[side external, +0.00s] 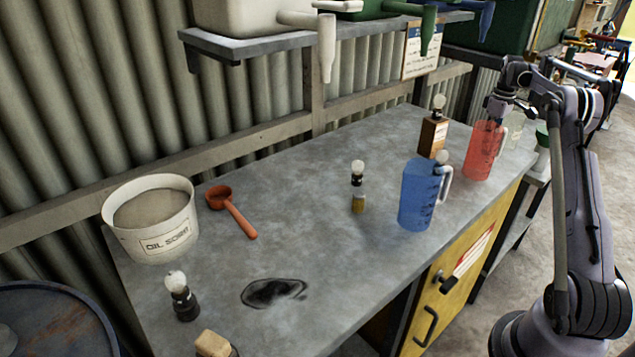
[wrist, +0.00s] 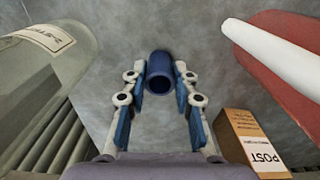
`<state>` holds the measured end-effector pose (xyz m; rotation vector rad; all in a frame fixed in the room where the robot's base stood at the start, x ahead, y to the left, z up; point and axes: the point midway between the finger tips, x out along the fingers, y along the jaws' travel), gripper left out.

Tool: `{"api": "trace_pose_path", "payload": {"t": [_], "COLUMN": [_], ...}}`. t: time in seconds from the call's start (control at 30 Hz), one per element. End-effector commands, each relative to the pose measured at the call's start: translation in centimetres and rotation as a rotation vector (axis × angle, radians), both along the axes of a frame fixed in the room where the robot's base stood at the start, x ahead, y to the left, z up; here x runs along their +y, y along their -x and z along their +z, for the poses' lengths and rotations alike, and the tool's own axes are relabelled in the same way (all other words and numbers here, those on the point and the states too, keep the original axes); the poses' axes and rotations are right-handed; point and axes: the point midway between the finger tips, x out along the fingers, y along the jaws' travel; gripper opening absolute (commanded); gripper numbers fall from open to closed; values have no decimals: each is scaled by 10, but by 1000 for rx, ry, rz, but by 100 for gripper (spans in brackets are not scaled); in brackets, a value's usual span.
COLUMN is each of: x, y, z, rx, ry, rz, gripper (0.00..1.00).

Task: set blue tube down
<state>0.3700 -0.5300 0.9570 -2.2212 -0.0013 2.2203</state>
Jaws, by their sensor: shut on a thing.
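The blue tube (wrist: 158,66) is a short, dark blue cylinder with an open round end facing the wrist camera. My gripper (wrist: 161,82) is shut on it, with the blue-padded fingers on either side. Grey worktop shows beyond the tube; I cannot tell whether the tube touches it. In the side external view my gripper (side external: 500,105) is at the far right of the workbench (side external: 300,235), close to the red jug, and the tube cannot be made out there.
In the wrist view a red jug (wrist: 295,60) with a white handle is close on the right, a pale clear jug (wrist: 45,75) on the left, and a brown box (wrist: 245,140) at lower right. A blue jug (side external: 417,195) stands nearer the bench's middle.

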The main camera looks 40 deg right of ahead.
Motion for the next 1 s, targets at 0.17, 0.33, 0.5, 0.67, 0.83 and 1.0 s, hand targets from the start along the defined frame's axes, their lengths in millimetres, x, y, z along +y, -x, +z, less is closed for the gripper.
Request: {"api": "trace_pose_path", "payload": {"t": [0.17, 0.33, 0.5, 0.67, 0.83, 1.0], "x": [0, 0, 0, 0, 0, 0], "y": [0, 0, 0, 0, 0, 0], "z": [-3, -4, -4, -3, 12, 37], "rx": [0, 0, 0, 0, 0, 0], "ry": [0, 0, 0, 0, 0, 0], "rz": [0, 0, 0, 0, 0, 0], "gripper": [6, 54, 54, 54, 54, 54]}}
